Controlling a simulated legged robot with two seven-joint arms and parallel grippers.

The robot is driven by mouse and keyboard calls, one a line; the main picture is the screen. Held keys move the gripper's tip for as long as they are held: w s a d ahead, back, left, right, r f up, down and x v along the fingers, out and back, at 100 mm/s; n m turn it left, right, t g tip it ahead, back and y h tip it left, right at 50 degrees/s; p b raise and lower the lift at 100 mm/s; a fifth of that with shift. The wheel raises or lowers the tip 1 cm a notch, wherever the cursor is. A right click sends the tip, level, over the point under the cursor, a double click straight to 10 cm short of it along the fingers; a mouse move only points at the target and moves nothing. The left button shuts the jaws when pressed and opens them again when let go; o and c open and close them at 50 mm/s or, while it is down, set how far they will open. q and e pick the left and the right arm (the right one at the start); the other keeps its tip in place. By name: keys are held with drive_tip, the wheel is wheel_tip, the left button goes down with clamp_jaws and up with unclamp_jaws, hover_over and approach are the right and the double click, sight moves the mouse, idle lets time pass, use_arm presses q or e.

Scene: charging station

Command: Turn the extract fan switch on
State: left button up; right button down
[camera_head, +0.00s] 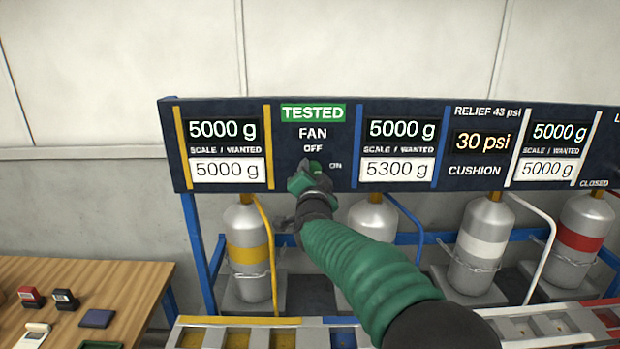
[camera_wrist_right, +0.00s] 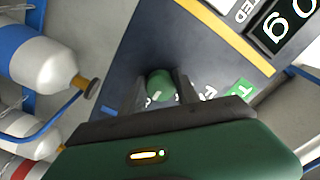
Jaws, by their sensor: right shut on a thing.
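The fan switch has a green knob (camera_head: 315,168) under the words FAN and OFF on the dark panel (camera_head: 340,180), with ON printed to its right. The knob (camera_wrist_right: 160,86) also shows in the right wrist view, between the two dark fingers. My right gripper (camera_head: 312,178) is shut on the knob, its arm reaching up from the lower right. The gripper hides much of the knob, so I cannot tell which way the switch points. A green TESTED label (camera_head: 313,113) is above FAN. My left gripper is not in view.
Gas cylinders (camera_head: 246,255) stand on scales below the panel, with coloured hoses beside them. A wooden table (camera_head: 140,285) with stamps (camera_head: 65,299) is at the lower left. Trays (camera_head: 255,338) run along the front. The wall above the panel is bare.

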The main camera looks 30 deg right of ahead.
drive_tip(key=shift+s+d+r, duration=0.1)
drive_tip(key=shift+d+r, duration=0.1)
drive_tip(key=shift+r, duration=0.1)
drive_tip(key=c, duration=1.4)
unclamp_jaws()
drive_tip(key=o, duration=0.5)
drive_tip(key=shift+s, duration=0.35)
drive_tip(key=shift+w+a+f, duration=0.1)
drive_tip(key=shift+a+f, duration=0.1)
use_arm(q)
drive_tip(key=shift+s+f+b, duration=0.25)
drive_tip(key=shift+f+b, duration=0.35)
drive_tip(key=shift+b, duration=0.1)
use_arm(e)
drive_tip(key=v, duration=1.7)
drive_tip(key=shift+w+d, duration=0.1)
